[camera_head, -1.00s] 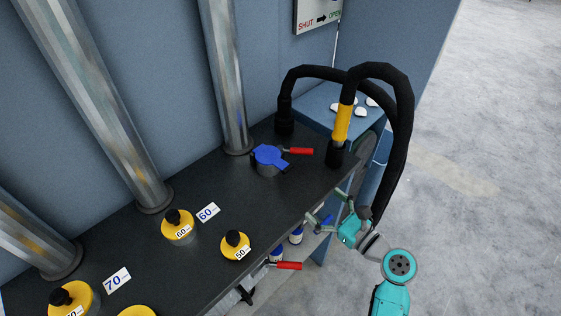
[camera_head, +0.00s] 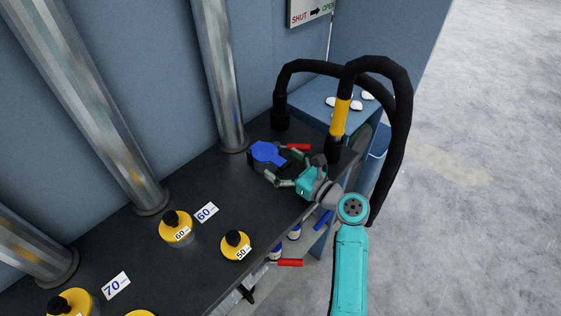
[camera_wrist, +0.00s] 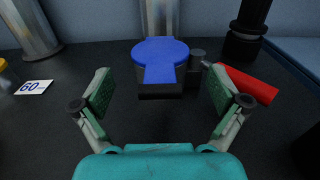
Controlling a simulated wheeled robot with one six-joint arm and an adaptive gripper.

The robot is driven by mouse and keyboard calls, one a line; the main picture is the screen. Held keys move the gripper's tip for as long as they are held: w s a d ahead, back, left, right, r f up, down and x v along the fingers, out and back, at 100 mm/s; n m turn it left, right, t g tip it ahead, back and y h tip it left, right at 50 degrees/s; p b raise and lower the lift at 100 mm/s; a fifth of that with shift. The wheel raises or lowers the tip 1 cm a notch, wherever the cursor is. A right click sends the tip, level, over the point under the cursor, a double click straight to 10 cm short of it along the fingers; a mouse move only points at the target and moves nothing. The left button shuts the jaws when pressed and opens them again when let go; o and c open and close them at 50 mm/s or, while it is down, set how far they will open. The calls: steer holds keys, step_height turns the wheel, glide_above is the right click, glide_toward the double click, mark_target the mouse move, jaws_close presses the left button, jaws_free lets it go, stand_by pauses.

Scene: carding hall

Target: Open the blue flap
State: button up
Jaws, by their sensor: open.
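The blue flap (camera_head: 266,152) lies flat and closed on top of a short dark round fitting on the black bench top. Its tab points toward my gripper. The flap also shows in the wrist view (camera_wrist: 160,58), centred ahead between the fingers. My gripper (camera_head: 281,170) is open and empty, low over the bench, with its fingers just in front of the flap's tab. In the wrist view the two fingers (camera_wrist: 162,98) stand wide, one on each side of the tab, and I see no contact.
A red handle (camera_wrist: 247,84) sticks out beside the flap's fitting. A black hose with a yellow band (camera_head: 340,118) arches close to my arm. Metal columns (camera_head: 217,75) stand behind. Yellow knobbed weights (camera_head: 235,245) and number cards stand to the left. A SHUT/OPEN sign (camera_head: 310,10) hangs above.

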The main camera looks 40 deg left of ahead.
steer(key=shift+a, duration=0.35)
steer(key=c, duration=1.7)
steer(key=shift+w, duration=0.1)
steer(key=shift+r, duration=0.1)
